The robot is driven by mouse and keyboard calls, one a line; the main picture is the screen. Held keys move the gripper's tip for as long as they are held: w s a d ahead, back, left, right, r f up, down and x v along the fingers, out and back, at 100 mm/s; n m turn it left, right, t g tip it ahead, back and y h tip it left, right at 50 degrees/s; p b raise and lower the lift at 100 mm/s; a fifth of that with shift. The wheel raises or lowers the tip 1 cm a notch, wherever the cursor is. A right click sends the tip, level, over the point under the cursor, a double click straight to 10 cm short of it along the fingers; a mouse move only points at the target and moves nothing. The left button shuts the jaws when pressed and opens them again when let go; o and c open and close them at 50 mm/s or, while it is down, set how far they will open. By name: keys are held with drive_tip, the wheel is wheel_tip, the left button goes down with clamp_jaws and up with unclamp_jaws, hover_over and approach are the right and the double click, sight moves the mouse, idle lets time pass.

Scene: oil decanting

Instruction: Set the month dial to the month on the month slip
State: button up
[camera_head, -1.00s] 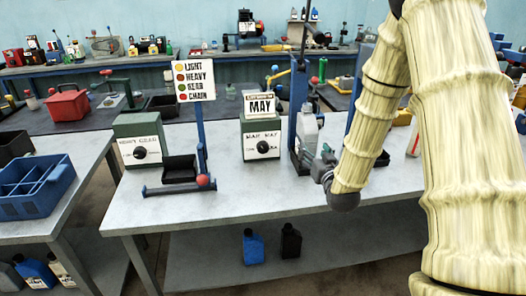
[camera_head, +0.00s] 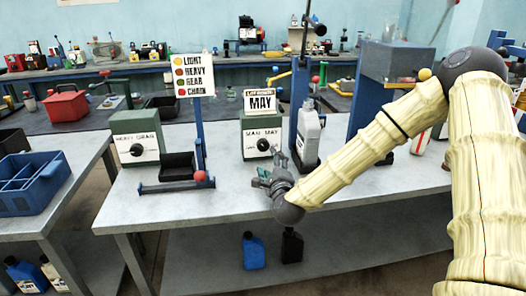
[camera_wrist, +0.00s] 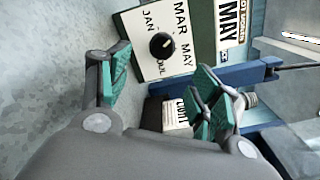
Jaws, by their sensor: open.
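The month dial is a black knob (camera_head: 263,146) on the white front of a green box (camera_head: 254,123) on the table. In the wrist view the knob (camera_wrist: 162,46) has JAN, MAR, MAY and JUL lettered around it. Its small white mark is too unclear to read a setting from. The month slip (camera_head: 260,102) stands on top of the box and reads MAY; it also shows in the wrist view (camera_wrist: 229,25). My gripper (camera_head: 273,168) is open and empty, in front of and a little below the dial, apart from it. Its fingers spread either side of the knob in the wrist view.
A grey bottle (camera_head: 309,137) stands close right of the dial box by a blue post. To the left are a black tray (camera_head: 178,166), a sign on a blue post (camera_head: 190,75) and a second green dial box (camera_head: 136,130). The front table edge is clear.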

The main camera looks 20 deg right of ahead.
sight(263, 147)
drive_tip(key=m, duration=0.2)
drive_tip(key=w+m, duration=0.1)
drive_tip(key=shift+a+r+m+b, duration=0.2)
drive_tip(key=shift+r+m+b, duration=0.1)
drive_tip(key=p+x, duration=0.1)
drive_tip(key=x, duration=0.9)
drive_tip(key=shift+w+d, duration=0.15)
drive_tip(key=shift+w, duration=0.2)
drive_tip(key=c, duration=1)
